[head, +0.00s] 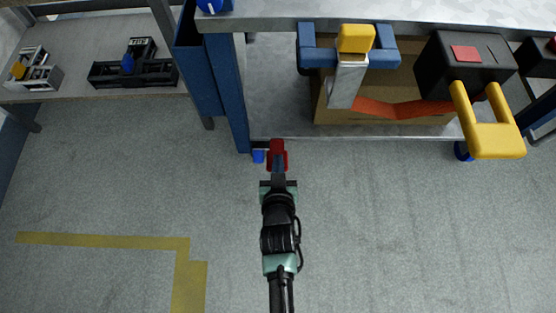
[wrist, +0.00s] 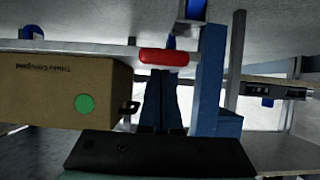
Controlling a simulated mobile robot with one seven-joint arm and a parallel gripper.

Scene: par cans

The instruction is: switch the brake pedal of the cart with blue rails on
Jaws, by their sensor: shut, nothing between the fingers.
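The cart with blue rails stands across the top of the head view, with a blue corner rail (head: 236,100) and a grey lower shelf (head: 275,105). Its red brake pedal (head: 278,153) sticks out at the shelf's near left corner, beside a blue caster (head: 258,156). In the wrist view the red pedal (wrist: 163,57) is a rounded bar across the fingertips. My gripper (head: 278,172) is shut and empty, with its tips at the pedal; I cannot tell whether they touch. Its dark fingers also show in the wrist view (wrist: 161,78). The pedal's tilt is unclear.
A cardboard box (wrist: 60,92) with a green dot sits on the lower shelf. Blue, yellow and black equipment (head: 462,65) overhangs at the right. A side shelf (head: 100,105) with black devices stands at the left. The floor (head: 400,230) around my arm is clear, with yellow tape (head: 100,240).

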